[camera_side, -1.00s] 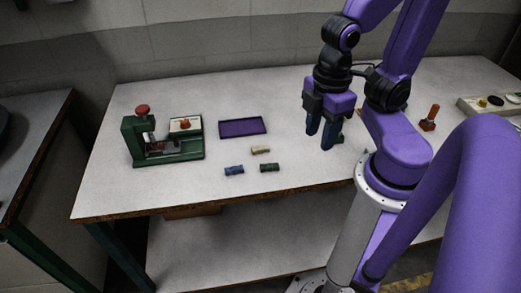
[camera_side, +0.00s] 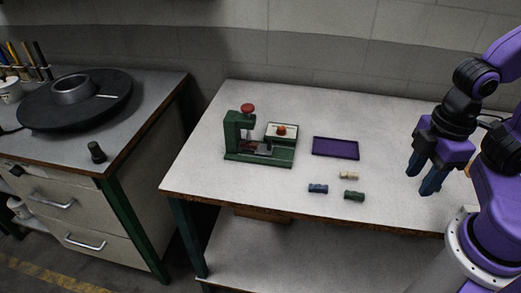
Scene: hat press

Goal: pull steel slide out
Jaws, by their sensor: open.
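The small green press (camera_side: 240,138) with a red knob (camera_side: 248,108) stands on the left part of the white table. A grey metal piece, likely the steel slide (camera_side: 262,150), lies low in its base between the green frame and a light panel. It is too small to tell how far it sticks out. My gripper (camera_side: 420,181) is at the right, well apart from the press, pointing down with its two dark blue fingers spread and nothing between them.
A purple tray (camera_side: 335,148) lies right of the press. Cream (camera_side: 348,175), blue (camera_side: 318,188) and green (camera_side: 354,195) small cylinders lie in front of it. A light panel with an orange knob (camera_side: 281,130) adjoins the press. The table (camera_side: 240,188) is clear in front of the press.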

